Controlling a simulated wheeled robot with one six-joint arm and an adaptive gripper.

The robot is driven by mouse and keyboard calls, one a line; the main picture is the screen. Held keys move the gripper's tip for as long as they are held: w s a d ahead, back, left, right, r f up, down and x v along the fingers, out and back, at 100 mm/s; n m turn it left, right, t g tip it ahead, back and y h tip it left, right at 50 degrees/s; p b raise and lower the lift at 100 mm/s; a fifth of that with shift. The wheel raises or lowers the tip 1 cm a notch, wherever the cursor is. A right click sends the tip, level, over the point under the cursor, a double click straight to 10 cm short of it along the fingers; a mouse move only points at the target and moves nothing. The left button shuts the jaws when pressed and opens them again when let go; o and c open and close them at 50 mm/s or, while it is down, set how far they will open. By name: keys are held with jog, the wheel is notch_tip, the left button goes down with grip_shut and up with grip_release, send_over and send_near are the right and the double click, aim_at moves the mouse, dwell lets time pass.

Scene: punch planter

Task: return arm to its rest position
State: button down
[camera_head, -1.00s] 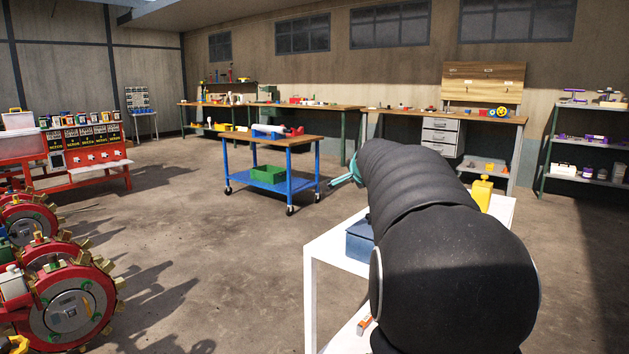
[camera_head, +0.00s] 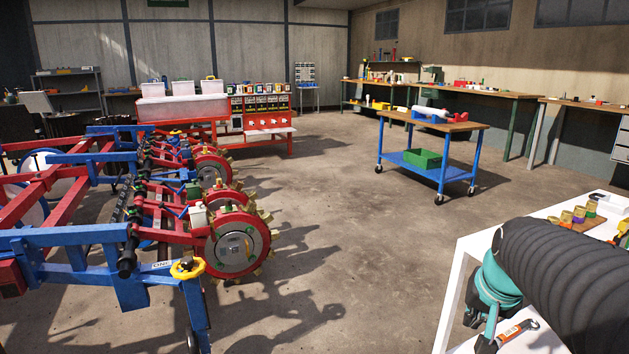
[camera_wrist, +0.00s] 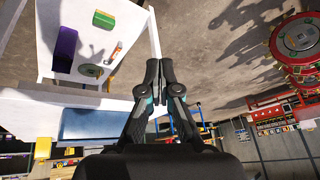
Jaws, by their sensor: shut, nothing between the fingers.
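My gripper (camera_wrist: 160,68) is shut and empty, its two dark fingers with teal parts together in the wrist view. It points over bare floor beside the edge of a white table. In the head view my black ribbed arm fills the lower right, with a teal part of it low over the white table (camera_head: 462,272). The white table (camera_wrist: 133,14) also shows at the upper left of the wrist view.
The red and blue planter (camera_head: 75,240) stands on the left. A blue cart (camera_head: 428,172) with a green bin (camera_head: 424,158) stands at the back right. An orange tool (camera_head: 517,333) lies on the white table. The floor (camera_head: 320,225) between planter and tables is clear.

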jog(key=s+a+f+n+y, duration=0.1)
jog(key=s+a+n, duration=0.4)
jog(key=s+a, duration=0.7)
jog(key=shift+s+f+t, duration=0.35)
jog(key=shift+s+t, duration=0.05)
jog(key=shift+s, duration=0.35)
